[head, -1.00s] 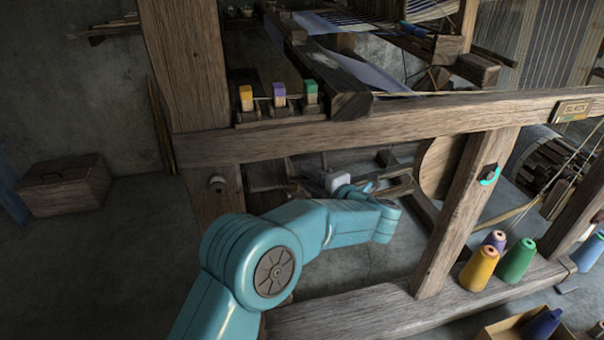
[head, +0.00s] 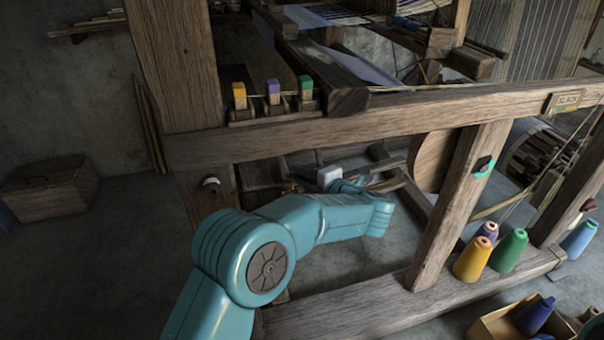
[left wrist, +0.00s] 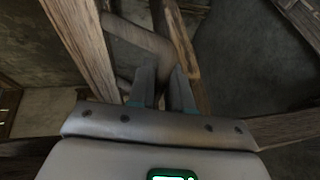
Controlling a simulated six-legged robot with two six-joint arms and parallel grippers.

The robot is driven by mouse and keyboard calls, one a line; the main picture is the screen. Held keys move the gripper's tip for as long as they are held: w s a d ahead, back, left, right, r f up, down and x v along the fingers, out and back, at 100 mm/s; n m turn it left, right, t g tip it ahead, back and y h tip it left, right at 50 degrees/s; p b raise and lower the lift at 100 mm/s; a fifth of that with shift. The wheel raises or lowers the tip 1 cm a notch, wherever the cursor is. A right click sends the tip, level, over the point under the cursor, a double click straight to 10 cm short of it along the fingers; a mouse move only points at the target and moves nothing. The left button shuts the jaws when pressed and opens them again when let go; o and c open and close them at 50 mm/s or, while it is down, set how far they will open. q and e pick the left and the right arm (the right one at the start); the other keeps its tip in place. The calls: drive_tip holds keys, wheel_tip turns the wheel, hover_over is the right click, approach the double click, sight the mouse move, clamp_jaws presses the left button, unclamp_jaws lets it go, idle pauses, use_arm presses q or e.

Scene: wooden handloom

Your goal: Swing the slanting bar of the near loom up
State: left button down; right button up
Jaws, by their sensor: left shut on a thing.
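The near loom (head: 390,118) is a heavy brown wooden frame. My left gripper (head: 347,187) reaches under its front rail, partly hidden behind my teal forearm. Beside it, a slanting wooden bar (head: 392,182) shows below the rail. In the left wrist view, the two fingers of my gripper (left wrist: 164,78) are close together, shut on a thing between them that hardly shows. It seems to be the bar, with a wooden piece (left wrist: 145,38) just beyond the fingertips. My right gripper is not in view.
Thread cones, yellow (head: 473,260) and green (head: 509,251) among them, stand on the lower beam (head: 350,310). A cardboard box (head: 490,330) is at the front right. A wooden chest (head: 48,188) stands at the left. Coloured blocks (head: 273,92) sit above the rail.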

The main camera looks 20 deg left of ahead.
use_arm(q)
drive_tip(key=r, duration=0.1)
drive_tip(key=r+n+p, duration=0.1)
drive_tip(key=r+p, duration=0.1)
drive_tip(key=shift+w+d+r+h, duration=0.2)
drive_tip(key=shift+w+d+h, duration=0.1)
drive_tip(key=shift+d, duration=0.1)
drive_tip(key=shift+f, duration=0.1)
drive_tip(key=c, duration=1.4)
unclamp_jaws()
